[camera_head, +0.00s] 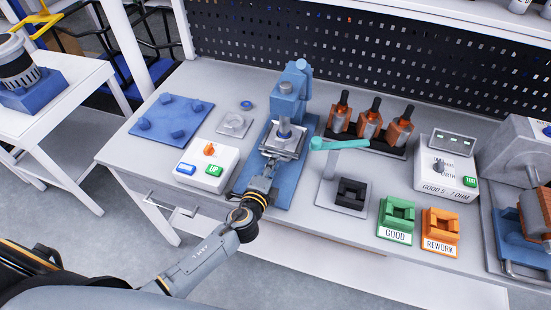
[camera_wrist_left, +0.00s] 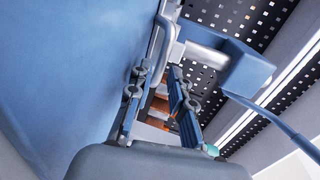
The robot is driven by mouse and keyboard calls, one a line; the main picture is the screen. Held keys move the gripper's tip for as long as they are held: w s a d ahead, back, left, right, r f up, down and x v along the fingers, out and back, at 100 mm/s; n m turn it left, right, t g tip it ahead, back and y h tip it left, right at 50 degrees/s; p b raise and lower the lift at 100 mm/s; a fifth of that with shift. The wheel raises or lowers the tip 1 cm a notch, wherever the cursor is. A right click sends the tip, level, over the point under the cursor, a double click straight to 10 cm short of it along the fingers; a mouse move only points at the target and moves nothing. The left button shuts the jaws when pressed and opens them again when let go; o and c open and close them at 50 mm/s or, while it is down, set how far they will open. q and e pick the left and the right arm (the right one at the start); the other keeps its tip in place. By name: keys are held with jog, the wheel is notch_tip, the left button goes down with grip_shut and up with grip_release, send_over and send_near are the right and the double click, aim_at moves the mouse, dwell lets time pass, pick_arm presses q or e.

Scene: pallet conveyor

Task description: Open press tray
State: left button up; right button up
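The blue press (camera_head: 288,100) stands at the middle of the bench on a blue base. Its silver press tray (camera_head: 283,146) sits low at the front, under the ram. My left gripper (camera_head: 268,168) is right at the tray's front edge; whether it touches the tray cannot be told. In the left wrist view the two fingers of the left gripper (camera_wrist_left: 160,92) stand apart with a gap between them. A grey bar (camera_wrist_left: 168,35) shows just beyond the fingertips. My right gripper is not in view.
A white button box (camera_head: 207,162) stands left of the gripper. A black fixture (camera_head: 351,192), a green GOOD holder (camera_head: 396,218) and an orange REWORK holder (camera_head: 440,230) stand to the right.

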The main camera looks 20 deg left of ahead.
pick_arm(q)
jog(key=shift+x, duration=1.25)
grip_shut()
